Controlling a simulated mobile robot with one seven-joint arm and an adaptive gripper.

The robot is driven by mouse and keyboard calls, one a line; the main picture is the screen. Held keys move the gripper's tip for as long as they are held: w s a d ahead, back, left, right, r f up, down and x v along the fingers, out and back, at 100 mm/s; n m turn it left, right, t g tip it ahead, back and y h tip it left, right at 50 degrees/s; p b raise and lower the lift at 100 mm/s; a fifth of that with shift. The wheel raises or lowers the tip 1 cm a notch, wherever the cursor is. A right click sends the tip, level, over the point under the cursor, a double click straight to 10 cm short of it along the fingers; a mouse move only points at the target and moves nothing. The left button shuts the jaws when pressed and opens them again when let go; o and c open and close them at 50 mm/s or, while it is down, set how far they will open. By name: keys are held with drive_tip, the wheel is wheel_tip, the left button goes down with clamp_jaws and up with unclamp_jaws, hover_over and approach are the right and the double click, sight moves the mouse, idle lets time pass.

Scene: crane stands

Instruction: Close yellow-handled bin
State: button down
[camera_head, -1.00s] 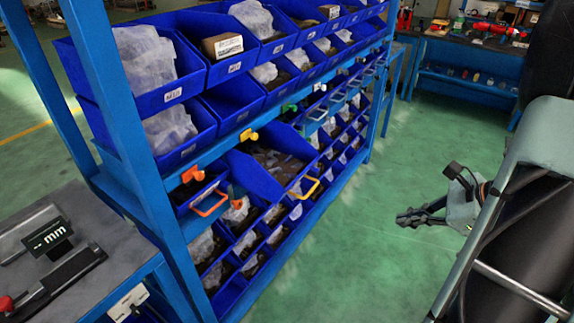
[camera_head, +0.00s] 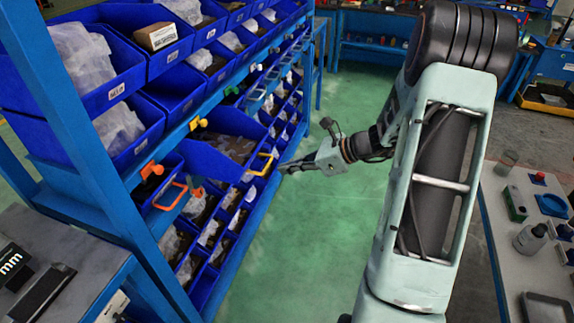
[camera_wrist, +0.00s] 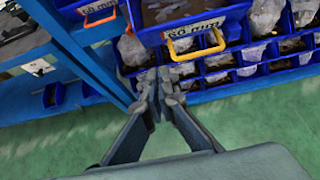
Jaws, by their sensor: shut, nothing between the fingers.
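The yellow-handled bin (camera_head: 203,160) is a large blue bin with dark parts inside, left of centre in the head view. It sticks out from its shelf row. Its yellow handle (camera_head: 262,165) is on the front. In the wrist view, the handle (camera_wrist: 196,45) is at the top right, under a "60 mm" label. My gripper (camera_head: 286,168) is shut and empty. It is close to the right of the handle in the head view, with no clear contact. In the wrist view, the fingertips (camera_wrist: 155,84) point up, below and left of the handle.
An orange-handled bin (camera_head: 168,203) is beside it, to the left. Rows of smaller blue bins (camera_head: 208,232) lie below. A blue rack post (camera_head: 75,115) stands at the left. A table with bottles (camera_head: 510,240) is at the right. The green floor (camera_head: 300,240) is clear.

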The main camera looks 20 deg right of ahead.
sight(198, 152)
drive_tip(key=w+a+f+p, duration=0.1)
drive_tip(key=w+a+f, duration=0.1)
drive_tip(key=w+a, duration=0.3)
drive_tip(key=shift+w+a, duration=0.2)
drive_tip(key=shift+a, duration=1)
drive_tip(key=shift+a, duration=0.1)
drive_tip(key=w+a, duration=0.3)
drive_tip(key=a, duration=0.2)
drive_tip(key=w+a, duration=0.4)
drive_tip(key=a, duration=0.1)
drive_tip(key=w+a+b, duration=0.1)
drive_tip(key=w+a, duration=0.3)
drive_tip(key=a, duration=0.1)
drive_tip(key=shift+w+a, duration=0.15)
drive_tip(key=shift+a, duration=0.15)
drive_tip(key=shift+w+a+r, duration=0.15)
drive_tip(key=shift+r, duration=0.1)
